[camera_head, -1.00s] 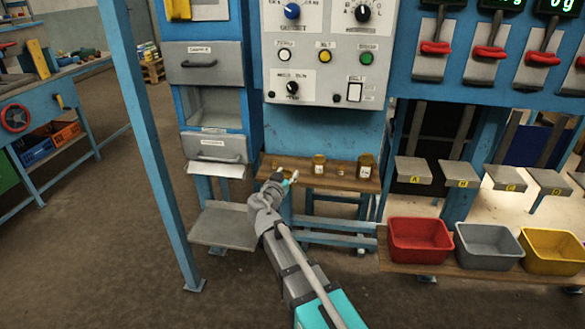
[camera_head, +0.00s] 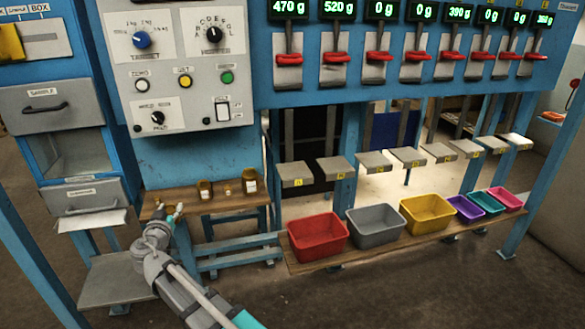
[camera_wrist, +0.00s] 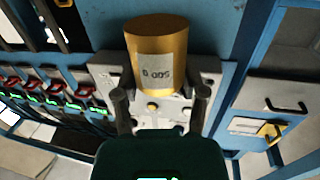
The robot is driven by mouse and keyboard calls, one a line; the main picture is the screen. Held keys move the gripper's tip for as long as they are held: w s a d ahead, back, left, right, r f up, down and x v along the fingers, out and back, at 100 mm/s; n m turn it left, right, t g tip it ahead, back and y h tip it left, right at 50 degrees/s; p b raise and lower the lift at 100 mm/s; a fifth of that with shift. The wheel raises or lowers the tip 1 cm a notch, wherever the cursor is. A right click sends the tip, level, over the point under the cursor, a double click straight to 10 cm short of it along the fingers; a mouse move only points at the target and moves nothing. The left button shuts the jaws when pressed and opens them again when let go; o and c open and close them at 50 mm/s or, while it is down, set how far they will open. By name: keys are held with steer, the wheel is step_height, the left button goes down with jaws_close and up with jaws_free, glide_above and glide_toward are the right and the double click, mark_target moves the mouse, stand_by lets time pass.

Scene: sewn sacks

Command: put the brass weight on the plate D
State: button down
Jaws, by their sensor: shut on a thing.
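In the wrist view a brass weight (camera_wrist: 156,45), a gold cylinder with a grey label that reads upside down, is between the fingers of my gripper (camera_wrist: 160,108), which is shut on it. In the head view my gripper (camera_head: 175,212) is at the left, by the end of a low wooden bench; the held weight cannot be made out clearly there. A row of grey plates with small yellow tags hangs under the displays. The fourth plate from the left (camera_head: 408,156) fits the place of D, but its letter is too small to read surely.
Brass weights (camera_head: 250,183) stand on the wooden bench (camera_head: 215,204). Red (camera_head: 318,238), grey (camera_head: 375,227) and yellow (camera_head: 428,214) bins, with smaller ones beyond, stand on a low shelf below the plates. Blue posts (camera_head: 270,155) rise between. Floor in front is open.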

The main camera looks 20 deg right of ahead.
step_height(320, 180, up, 13)
steer(key=p, duration=1.2)
steer(key=shift+p, duration=0.4)
